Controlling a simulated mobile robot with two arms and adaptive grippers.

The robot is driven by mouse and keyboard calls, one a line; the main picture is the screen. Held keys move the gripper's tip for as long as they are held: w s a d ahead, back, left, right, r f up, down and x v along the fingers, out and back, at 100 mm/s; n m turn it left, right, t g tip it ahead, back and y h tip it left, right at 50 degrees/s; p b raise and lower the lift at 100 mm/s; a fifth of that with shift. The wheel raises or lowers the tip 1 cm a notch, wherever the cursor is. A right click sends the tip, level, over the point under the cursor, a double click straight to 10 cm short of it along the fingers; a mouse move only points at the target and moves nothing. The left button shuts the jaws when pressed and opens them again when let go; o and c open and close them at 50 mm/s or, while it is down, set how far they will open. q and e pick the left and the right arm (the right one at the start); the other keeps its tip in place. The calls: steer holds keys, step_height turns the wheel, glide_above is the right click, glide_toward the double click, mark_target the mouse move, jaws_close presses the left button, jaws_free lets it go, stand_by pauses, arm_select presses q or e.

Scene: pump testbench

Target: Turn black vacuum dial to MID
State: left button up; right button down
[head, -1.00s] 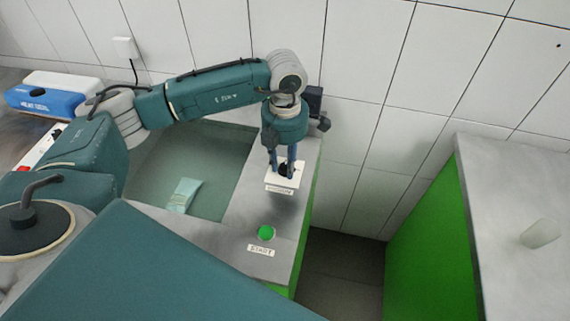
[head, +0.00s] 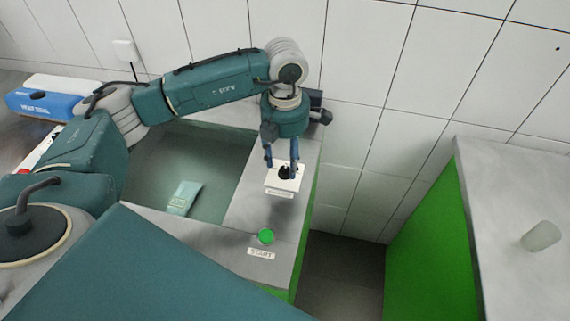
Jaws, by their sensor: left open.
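The black vacuum dial (head: 284,172) sits on a white plate (head: 272,181) on the bench's grey top. A small label (head: 279,193) lies at the plate's front edge, too small to read. My left gripper (head: 280,172) points down over the dial and is open, with its blue fingers spread to either side of it. Whether a finger touches the dial I cannot tell, nor which setting the dial points to. My right gripper is not in view.
A green button (head: 266,236) with a START label (head: 261,254) is nearer on the bench. A pale packet (head: 184,196) lies in the recessed basin (head: 150,165). A blue-and-white machine (head: 45,102) stands far left. A translucent cup (head: 541,236) stands on the right-hand counter (head: 500,200).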

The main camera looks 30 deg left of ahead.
mark_target(285, 168)
arm_select(q)
step_height(285, 168, up, 9)
steer(key=shift+r, duration=0.15)
stand_by(0.5)
